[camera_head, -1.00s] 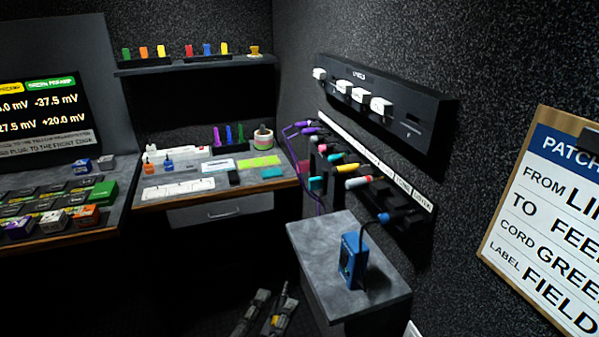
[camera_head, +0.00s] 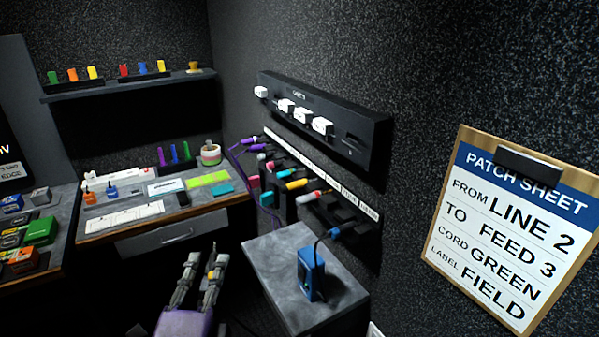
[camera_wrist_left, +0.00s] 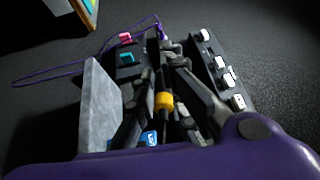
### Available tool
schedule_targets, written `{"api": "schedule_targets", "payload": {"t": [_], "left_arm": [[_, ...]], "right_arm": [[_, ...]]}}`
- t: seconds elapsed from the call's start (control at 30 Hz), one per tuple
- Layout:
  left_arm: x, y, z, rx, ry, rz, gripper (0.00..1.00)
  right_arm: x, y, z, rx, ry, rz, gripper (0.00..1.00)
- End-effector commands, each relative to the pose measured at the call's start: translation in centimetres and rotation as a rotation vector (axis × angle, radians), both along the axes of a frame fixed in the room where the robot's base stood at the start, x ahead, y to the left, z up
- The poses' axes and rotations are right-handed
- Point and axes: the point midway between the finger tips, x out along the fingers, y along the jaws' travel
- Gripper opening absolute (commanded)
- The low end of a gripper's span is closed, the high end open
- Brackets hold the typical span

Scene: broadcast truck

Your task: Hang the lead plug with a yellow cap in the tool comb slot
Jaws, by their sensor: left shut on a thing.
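The lead plug with a yellow cap (camera_wrist_left: 163,101) is between the fingers of my left gripper (camera_wrist_left: 160,70) in the left wrist view. In the head view my left gripper (camera_head: 202,257) is at the bottom, left of the small grey table, with a bit of the yellow cap (camera_head: 211,275) showing at its fingers. It is shut on the plug. A dark wall rack (camera_head: 318,212), which may be the tool comb, holds several coloured plugs below a white label strip; its slots are too small to tell apart. The gripper is apart from it. My right gripper is not in view.
A blue box (camera_head: 311,273) with a dark cord stands on the grey table (camera_head: 272,262). A black wall panel (camera_head: 350,125) with white tags hangs above the rack. A patch sheet clipboard (camera_head: 510,229) is at right. A desk (camera_head: 120,228) stands at left.

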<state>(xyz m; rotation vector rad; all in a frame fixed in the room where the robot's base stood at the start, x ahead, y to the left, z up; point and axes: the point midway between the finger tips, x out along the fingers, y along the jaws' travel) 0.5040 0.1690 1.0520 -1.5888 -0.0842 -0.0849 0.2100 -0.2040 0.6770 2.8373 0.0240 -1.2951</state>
Motion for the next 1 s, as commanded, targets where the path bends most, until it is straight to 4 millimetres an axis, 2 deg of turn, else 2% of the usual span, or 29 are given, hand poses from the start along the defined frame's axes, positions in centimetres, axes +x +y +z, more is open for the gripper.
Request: {"api": "schedule_targets", "payload": {"t": [0.17, 0.73, 1.0], "left_arm": [[0.0, 0.0, 0.0, 0.000, 0.000, 0.000, 0.00], [-2.8, -0.5, -0.6, -0.001, 0.003, -0.001, 0.00], [-3.0, -0.6, -0.5, 0.000, 0.000, -0.001, 0.00]], "right_arm": [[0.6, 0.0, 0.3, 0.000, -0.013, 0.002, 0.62], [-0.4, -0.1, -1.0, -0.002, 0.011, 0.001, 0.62], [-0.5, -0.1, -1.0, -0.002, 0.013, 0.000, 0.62]]}}
